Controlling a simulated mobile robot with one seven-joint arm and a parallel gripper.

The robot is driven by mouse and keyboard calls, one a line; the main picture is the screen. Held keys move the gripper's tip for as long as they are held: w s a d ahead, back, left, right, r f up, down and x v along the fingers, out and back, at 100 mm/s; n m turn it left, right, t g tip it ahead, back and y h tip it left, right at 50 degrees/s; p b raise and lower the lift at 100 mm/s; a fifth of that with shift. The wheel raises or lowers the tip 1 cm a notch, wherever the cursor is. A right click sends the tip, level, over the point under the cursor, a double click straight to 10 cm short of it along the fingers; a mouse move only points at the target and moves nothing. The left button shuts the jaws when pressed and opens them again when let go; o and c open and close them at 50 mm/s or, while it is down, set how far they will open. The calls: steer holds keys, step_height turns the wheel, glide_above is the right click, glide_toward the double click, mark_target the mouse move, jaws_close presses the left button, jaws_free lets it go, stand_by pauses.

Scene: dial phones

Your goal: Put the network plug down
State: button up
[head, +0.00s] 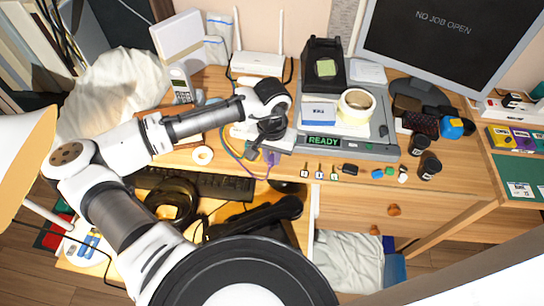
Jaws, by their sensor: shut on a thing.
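My gripper (262,140) hangs over the desk (228,165), left of the grey machine. It is shut on what looks like the network plug (271,157), a small purple piece at its fingertips. A thin purple cable trails from there down and left, and a blue cable curves beside it. The plug is small and partly hidden by the fingers. I cannot tell whether it touches the desk. A white router (258,65) with two antennas stands behind my gripper, at the back of the desk.
A grey machine (370,148) with a green READY label stands right of my gripper. A drawer (355,218) is open.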

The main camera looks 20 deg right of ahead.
steer(key=shift+f, duration=0.75)
steer(key=shift+f, duration=0.2)
steer(key=o, duration=0.8)
steer(key=shift+r, duration=0.15)
step_height(320, 180, up, 12)
steer(key=shift+r+b, duration=0.1)
steer(key=shift+b, duration=0.55)
